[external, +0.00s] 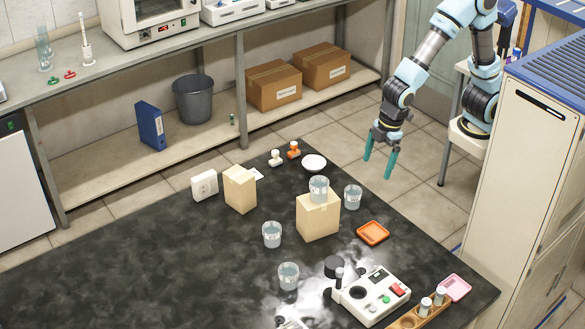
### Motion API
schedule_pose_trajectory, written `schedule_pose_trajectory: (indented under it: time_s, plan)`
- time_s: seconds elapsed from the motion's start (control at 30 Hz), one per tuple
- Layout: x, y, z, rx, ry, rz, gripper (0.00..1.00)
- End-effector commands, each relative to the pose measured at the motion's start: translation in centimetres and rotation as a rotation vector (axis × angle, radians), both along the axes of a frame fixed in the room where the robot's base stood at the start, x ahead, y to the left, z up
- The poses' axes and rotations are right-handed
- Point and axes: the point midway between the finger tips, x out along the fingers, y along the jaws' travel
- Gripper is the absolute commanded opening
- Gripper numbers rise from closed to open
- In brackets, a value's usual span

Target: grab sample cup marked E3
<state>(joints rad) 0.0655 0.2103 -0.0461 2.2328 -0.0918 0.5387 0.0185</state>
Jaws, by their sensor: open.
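Several clear cups with pale contents stand on the dark bench (130,255). One cup (319,190) is on top of a tan box, and another cup (352,197) stands just right of that box. A third cup (272,235) is left of the box, and one more cup (289,276) is nearer the front. Any markings are too small to read, so I cannot tell which is E3. My gripper (379,168) is open and empty, its teal fingers pointing down, apart from the cups and up and right of them in the picture.
An orange tray (373,233), a white dish (314,163) and a white instrument (372,296) are nearby. A wooden rack (408,319) holds small vials. A tall cabinet (515,170) stands at right.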

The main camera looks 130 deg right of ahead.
Motion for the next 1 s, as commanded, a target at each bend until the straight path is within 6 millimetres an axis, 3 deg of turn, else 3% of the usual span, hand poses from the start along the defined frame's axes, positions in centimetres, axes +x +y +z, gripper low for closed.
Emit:
schedule_pose_trajectory:
  time_s: [0.03,0.1,0.2,0.37,0.8,0.9,0.97,1.0]
  plan:
    - [-2.9,0.6,0.6,0.018,0.003,-0.011,1.00]
    - [-6.0,1.3,0.5,0.037,0.006,-0.021,1.00]
    - [-9.3,2.0,0.3,0.054,0.011,-0.034,1.00]
    - [-11.4,2.4,0.0,0.063,0.013,-0.042,1.00]
    - [-11.1,2.5,-0.2,0.068,0.008,-0.052,1.00]
    - [-8.9,2.9,-0.6,0.105,-0.040,-0.123,1.00]
    - [-6.3,3.3,-0.9,0.148,-0.097,-0.207,1.00]
    - [-4.0,3.6,-1.0,0.186,-0.146,-0.283,1.00]
